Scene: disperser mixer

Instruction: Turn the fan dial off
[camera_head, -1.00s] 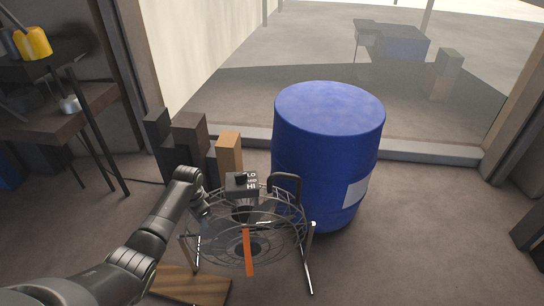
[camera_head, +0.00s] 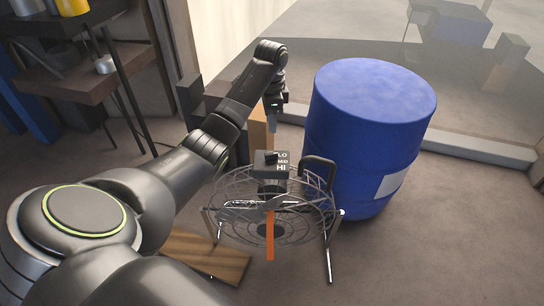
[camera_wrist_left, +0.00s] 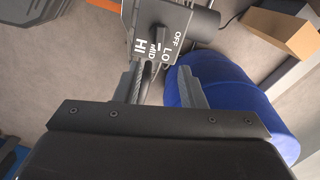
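The fan (camera_head: 265,229) stands on the floor with a round wire cage and metal legs. Its dark control box (camera_head: 271,164) sits on top, with white LO, MID and HI marks. In the left wrist view the box (camera_wrist_left: 177,17) also shows OFF, and a small dark dial (camera_wrist_left: 158,36) is on its marked face. My left gripper (camera_head: 274,124) points down just behind the box. In the left wrist view its fingers (camera_wrist_left: 158,72) are apart with no dial between them; the box lies beyond their tips. My right gripper is out of view.
A large blue drum (camera_head: 368,130) stands close behind and right of the fan. A wooden board (camera_head: 205,256) lies at the fan's left foot. Dark and orange blocks stand behind the fan. A shelf (camera_head: 75,84) is at the left. The floor at front right is clear.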

